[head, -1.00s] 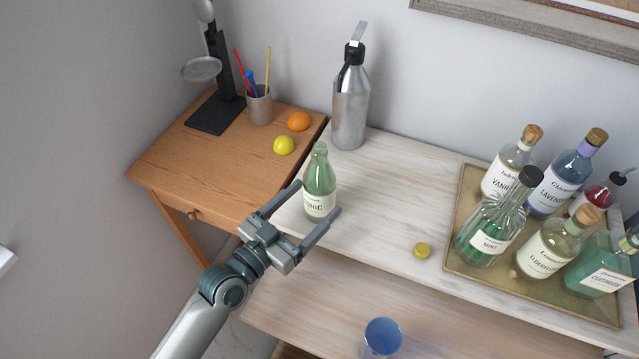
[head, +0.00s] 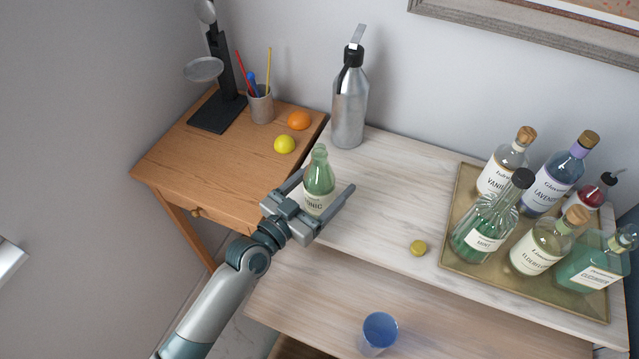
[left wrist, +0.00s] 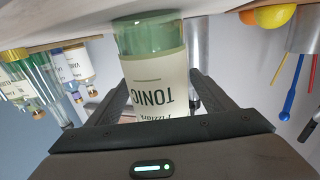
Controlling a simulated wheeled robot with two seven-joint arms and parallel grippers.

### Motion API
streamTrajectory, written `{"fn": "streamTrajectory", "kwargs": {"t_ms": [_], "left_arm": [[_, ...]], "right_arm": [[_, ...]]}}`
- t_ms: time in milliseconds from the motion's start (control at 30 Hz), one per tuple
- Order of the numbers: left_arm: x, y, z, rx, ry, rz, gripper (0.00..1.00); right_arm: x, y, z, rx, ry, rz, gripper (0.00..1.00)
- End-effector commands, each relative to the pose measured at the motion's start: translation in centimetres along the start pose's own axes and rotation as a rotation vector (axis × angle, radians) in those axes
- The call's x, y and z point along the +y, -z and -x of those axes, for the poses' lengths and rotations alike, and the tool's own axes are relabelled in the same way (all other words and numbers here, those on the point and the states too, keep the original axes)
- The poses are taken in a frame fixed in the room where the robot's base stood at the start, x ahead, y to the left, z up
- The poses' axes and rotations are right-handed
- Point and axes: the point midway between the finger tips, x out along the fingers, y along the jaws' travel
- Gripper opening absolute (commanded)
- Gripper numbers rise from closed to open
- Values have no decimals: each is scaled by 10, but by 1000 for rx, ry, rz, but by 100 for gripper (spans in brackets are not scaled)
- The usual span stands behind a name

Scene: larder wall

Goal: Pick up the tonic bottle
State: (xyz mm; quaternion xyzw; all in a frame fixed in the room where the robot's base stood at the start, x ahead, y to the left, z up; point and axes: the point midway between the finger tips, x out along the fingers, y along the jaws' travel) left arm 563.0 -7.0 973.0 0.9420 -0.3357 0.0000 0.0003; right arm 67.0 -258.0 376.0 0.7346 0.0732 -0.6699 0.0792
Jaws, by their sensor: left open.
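The tonic bottle (head: 319,178) is green glass with a pale label and stands upright near the left end of the pale counter. My left gripper (head: 328,188) is open, with one finger on each side of the bottle's lower part. In the left wrist view the tonic bottle (left wrist: 155,75) appears upside down, between the two open fingers (left wrist: 162,95) and close to the palm. Whether a finger touches the glass I cannot tell. My right gripper is not in view.
A steel bottle (head: 350,105) stands behind the tonic bottle. A yellow cap (head: 418,247) lies on the counter to the right. A brass tray (head: 455,215) holds several syrup bottles. A blue cup (head: 379,332) stands lower, in front. A lemon (head: 284,144) and an orange (head: 299,120) lie on the wooden table.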

Motion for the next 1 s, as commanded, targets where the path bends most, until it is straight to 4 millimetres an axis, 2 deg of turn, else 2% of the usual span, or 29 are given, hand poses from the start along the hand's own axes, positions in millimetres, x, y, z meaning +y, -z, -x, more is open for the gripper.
{"fn": "streamTrajectory", "kwargs": {"t_ms": [100, 200, 667, 933, 967, 1000], "left_arm": [[0, 0, -12, 0, 1, -1, 75], [0, 0, -17, 0, 0, 0, 75], [0, -1, -16, 0, 0, -1, 75], [0, -1, -16, 0, 0, -1, 11], [0, -1, -16, 0, 0, -1, 4], [0, 2, -17, 5, 1, -1, 4]], "right_arm": [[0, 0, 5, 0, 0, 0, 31], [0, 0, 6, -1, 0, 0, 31], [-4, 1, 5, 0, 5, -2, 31], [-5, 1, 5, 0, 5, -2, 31], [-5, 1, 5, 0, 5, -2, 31], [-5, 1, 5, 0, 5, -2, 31]]}}
